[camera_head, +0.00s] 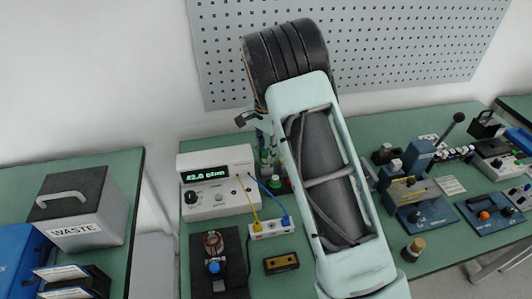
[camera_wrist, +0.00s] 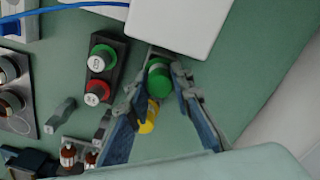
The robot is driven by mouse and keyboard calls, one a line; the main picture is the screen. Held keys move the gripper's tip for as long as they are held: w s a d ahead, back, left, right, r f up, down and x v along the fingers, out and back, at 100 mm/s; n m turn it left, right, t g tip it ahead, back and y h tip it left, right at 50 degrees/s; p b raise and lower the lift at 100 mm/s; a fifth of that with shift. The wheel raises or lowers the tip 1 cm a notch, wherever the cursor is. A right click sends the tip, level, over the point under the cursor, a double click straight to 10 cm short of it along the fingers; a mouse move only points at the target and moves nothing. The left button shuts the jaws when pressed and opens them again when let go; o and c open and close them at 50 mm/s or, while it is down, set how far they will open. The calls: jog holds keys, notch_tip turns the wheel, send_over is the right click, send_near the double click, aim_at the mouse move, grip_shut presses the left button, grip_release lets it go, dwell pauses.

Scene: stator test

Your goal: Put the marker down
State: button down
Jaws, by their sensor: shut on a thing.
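My gripper (camera_wrist: 160,76) points down at the green bench top, its two blue-grey fingers closed on a green, round-ended thing (camera_wrist: 159,80), which I take to be the marker, seen nearly end-on. A yellow round piece (camera_wrist: 148,117) shows between the fingers, nearer the camera; I cannot tell whether it belongs to the marker. In the head view my gripper (camera_head: 264,142) is mostly hidden behind my arm, above the bench right of the white meter. Whether the marker touches the bench is not clear.
A white meter (camera_head: 216,202) with a green display stands left of my gripper. A green and red button box (camera_wrist: 101,72) is close by in the wrist view. A coil stand (camera_head: 213,275) and test fixtures (camera_head: 414,187) flank my arm. A WASTE bin (camera_head: 85,235) is on the left bench.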

jog(key=shift+f, duration=0.15)
jog(key=shift+f+b, duration=0.35)
jog(key=shift+f, duration=0.15)
jog(key=c, duration=1.7)
grip_release()
jog(key=shift+r, duration=0.1)
notch_tip(320, 180, up, 13)
jog(key=shift+f, duration=0.1)
